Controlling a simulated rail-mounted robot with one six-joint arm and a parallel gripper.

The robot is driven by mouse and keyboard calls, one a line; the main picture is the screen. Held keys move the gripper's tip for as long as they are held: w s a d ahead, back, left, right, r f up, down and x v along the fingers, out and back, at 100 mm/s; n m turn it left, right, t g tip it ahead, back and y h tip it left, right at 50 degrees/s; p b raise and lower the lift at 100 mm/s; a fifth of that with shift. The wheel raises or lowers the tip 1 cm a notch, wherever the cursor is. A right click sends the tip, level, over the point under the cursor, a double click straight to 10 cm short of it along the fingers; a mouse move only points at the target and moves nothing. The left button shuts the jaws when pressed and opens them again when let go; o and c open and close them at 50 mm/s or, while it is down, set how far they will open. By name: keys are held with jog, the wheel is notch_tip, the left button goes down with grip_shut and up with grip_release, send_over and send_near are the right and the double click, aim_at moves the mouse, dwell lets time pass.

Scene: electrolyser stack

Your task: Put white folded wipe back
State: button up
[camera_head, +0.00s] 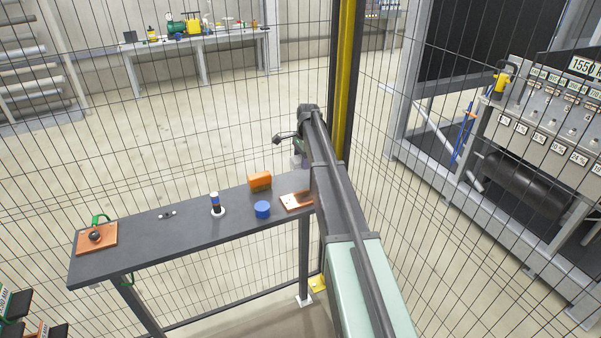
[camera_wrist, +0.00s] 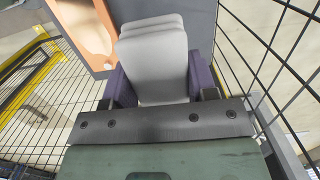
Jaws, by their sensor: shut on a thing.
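The white folded wipe (camera_wrist: 153,62) is a pale, layered block between the two dark purple fingers of my gripper (camera_wrist: 157,82) in the wrist view. My gripper is shut on it. In the head view my gripper (camera_head: 299,160) is at the far right end of the dark bench, mostly hidden by my arm. A small pale patch there may be the wipe. The dark bench top (camera_head: 185,239) shows behind the wipe in the wrist view, beside a copper-coloured plate (camera_wrist: 84,30). I cannot tell whether the wipe touches the bench.
The copper-coloured plate (camera_head: 297,200) lies near the bench's right end. Left of it are a blue round container (camera_head: 262,209), an orange block (camera_head: 260,181), a white-and-dark bottle (camera_head: 215,203) and an orange board (camera_head: 97,239) with a dark knob. Wire mesh fencing stands close behind the bench.

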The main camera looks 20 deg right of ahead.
aim_at(300, 178)
jog(key=shift+w+d, duration=0.1)
jog(key=shift+w, duration=1)
jog(key=f+b, duration=0.3)
jog(key=shift+s+f, duration=0.15)
jog(key=shift+s, duration=0.05)
notch_tip(300, 178, down, 4)
jog(key=b, duration=0.4)
jog(key=shift+w+f+b, duration=0.1)
jog(key=shift+b, duration=0.2)
jog(key=shift+w, duration=0.15)
jog(key=shift+r, duration=0.25)
jog(key=shift+f, duration=0.2)
jog(key=o, duration=0.8)
jog(key=shift+r, duration=0.15)
